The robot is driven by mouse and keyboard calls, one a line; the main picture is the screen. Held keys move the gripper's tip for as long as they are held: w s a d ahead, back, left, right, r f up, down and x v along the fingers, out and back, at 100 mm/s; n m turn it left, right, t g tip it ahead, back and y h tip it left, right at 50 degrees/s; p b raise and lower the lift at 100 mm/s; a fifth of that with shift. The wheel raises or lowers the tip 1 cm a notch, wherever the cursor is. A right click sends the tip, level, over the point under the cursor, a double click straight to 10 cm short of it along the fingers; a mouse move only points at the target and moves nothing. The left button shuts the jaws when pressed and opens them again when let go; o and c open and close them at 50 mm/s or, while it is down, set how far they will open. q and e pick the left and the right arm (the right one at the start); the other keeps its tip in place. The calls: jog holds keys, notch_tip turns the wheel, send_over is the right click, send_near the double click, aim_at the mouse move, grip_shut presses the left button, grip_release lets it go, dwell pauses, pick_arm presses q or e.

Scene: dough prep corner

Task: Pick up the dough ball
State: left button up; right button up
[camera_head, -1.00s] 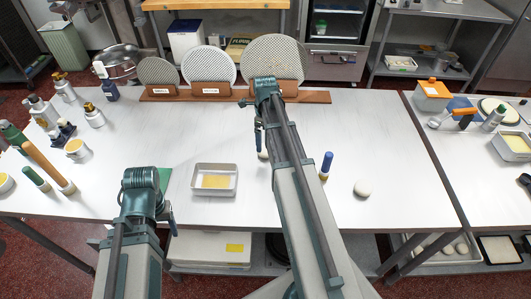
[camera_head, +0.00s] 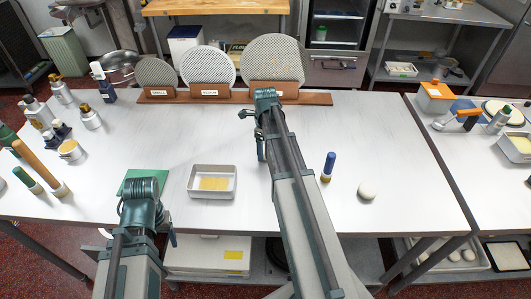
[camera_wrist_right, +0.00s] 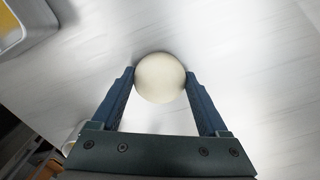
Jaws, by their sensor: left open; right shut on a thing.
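A pale, round dough ball (camera_wrist_right: 160,77) sits between the two fingertips of my right gripper (camera_wrist_right: 161,82) in the right wrist view. The fingers touch it on both sides. In the head view my right gripper (camera_head: 261,147) hangs over the white table, partly behind my own arm, and the held ball is hidden there. The wrist view does not clearly show how far the ball is from the table. A second pale dough ball (camera_head: 367,189) rests on the table to the right. My left gripper (camera_head: 172,236) is open at the front left, mostly hidden by its arm.
A metal tray with a yellow bottom (camera_head: 234,183) lies between my arms. A blue bottle (camera_head: 329,166) stands right of my right arm. A green mat (camera_head: 131,184) lies behind my left arm. Several bottles crowd the left. Round mesh discs (camera_head: 208,66) stand in a wooden rack (camera_head: 320,99) behind.

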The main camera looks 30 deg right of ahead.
jog(key=c, duration=0.3)
jog(key=shift+c, duration=0.2)
